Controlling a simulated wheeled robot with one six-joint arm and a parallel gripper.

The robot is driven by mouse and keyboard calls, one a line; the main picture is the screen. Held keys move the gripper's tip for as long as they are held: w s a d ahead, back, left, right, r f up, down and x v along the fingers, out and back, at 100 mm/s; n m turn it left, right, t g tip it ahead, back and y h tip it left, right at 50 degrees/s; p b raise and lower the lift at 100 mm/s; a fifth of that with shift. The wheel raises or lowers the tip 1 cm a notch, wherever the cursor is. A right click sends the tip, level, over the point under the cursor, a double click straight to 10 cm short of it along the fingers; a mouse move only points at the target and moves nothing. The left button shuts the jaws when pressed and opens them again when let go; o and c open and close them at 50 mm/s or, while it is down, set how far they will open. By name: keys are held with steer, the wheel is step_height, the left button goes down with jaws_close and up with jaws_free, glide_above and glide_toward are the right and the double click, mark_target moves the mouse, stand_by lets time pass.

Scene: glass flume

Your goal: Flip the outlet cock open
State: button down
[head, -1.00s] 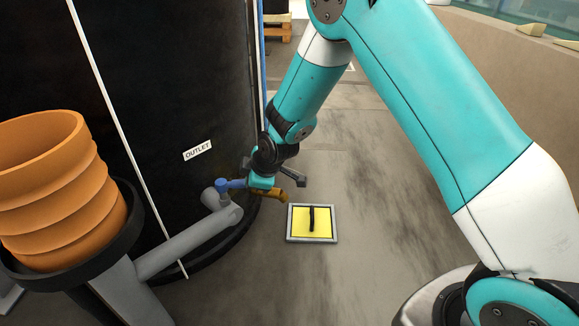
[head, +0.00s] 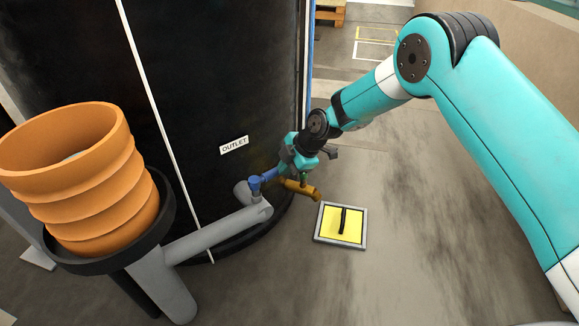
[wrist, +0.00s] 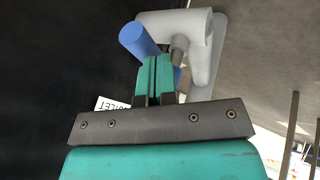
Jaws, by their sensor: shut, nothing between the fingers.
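The outlet cock's blue lever (head: 264,180) sits at the end of a grey pipe, low on the black tank (head: 215,100) below the "OUTLET" label (head: 234,145). A brass-coloured piece (head: 302,188) juts right beside it. My gripper (head: 283,167) is at the lever's right end. In the wrist view the fingers (wrist: 155,75) are closed together with nothing between them. The blue lever (wrist: 138,40) shows beyond and to their left, with a bit of blue at their right; its middle is hidden behind them. I cannot tell whether they touch it.
A framed yellow panel with a black bar (head: 341,225) lies on the floor to the right. Floor further right is clear.

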steer(key=shift+w+d, duration=0.15)
steer(key=shift+w, duration=0.05)
stand_by(0.4)
steer(key=s+d+f+p+v, duration=0.1)
steer(key=p+v, duration=0.4)
steer(key=v, duration=0.7)
steer(key=shift+s+d+r+p, duration=0.15)
steer(key=shift+s+r+p, duration=0.2)
steer(key=shift+s, duration=0.3)
